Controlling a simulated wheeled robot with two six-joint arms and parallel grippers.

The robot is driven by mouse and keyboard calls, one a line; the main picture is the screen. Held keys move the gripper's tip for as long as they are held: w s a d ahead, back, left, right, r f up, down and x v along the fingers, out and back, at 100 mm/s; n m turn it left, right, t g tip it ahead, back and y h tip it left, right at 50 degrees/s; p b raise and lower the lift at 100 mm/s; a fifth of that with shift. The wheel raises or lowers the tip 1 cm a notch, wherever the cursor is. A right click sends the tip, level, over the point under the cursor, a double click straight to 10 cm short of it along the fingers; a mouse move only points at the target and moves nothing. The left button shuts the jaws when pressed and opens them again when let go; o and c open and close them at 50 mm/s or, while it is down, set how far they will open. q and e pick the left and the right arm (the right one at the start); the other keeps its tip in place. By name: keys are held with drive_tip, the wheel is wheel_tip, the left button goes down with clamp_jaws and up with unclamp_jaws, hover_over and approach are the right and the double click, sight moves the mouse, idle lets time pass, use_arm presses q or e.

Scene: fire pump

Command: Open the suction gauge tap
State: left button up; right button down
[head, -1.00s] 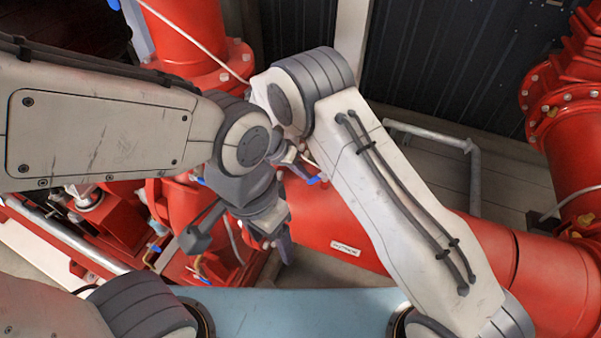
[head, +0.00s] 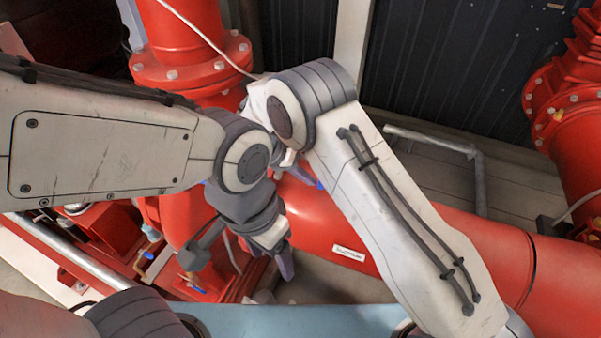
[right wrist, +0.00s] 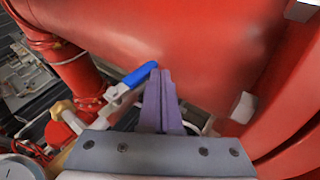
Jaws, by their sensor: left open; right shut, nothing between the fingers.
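The tap's blue lever (right wrist: 138,76) points up and right in the right wrist view, on a metal valve body beside the large red pipe. My right gripper (right wrist: 161,75) is shut and empty. Its purple fingers are just right of the lever's tip; I cannot tell whether they touch it. In the head view the blue lever tip (head: 320,185) shows beside my right arm, and the right fingers are mostly hidden by my arms. My left gripper (head: 286,264) is open and empty, pointing down in front of the red pipe. A round gauge (right wrist: 18,168) shows partly in the right wrist view's corner.
The large red pipe (head: 460,240) runs behind both arms. Other blue-handled valves (head: 150,256) stand at the lower left. A grey bent metal pipe (head: 478,175) is at the right. A brass valve (right wrist: 62,110) lies left of the lever. My arms cross closely in the middle.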

idle(0.8)
drive_tip(key=shift+r+p, duration=0.3)
drive_tip(key=shift+r, duration=0.45)
drive_tip(key=shift+a+r, duration=0.2)
drive_tip(key=shift+r, duration=0.05)
drive_tip(key=w+b+v, duration=0.1)
drive_tip(key=b+v, duration=0.1)
drive_tip(key=v, duration=0.7)
drive_tip(key=s+d+r+n+y, duration=0.25)
drive_tip(key=s+r+n, duration=0.2)
drive_tip(key=s, duration=0.35)
drive_tip(key=s+d+n+y, duration=0.3)
drive_tip(key=s, duration=0.7)
drive_tip(key=s+d+n+g+y, duration=0.1)
drive_tip(key=s+d+n+y, duration=0.2)
drive_tip(key=s, duration=0.8)
drive_tip(key=shift+s+d+r+n, duration=0.35)
drive_tip(key=shift+d+r+n, duration=0.1)
drive_tip(key=shift+d+n, duration=0.25)
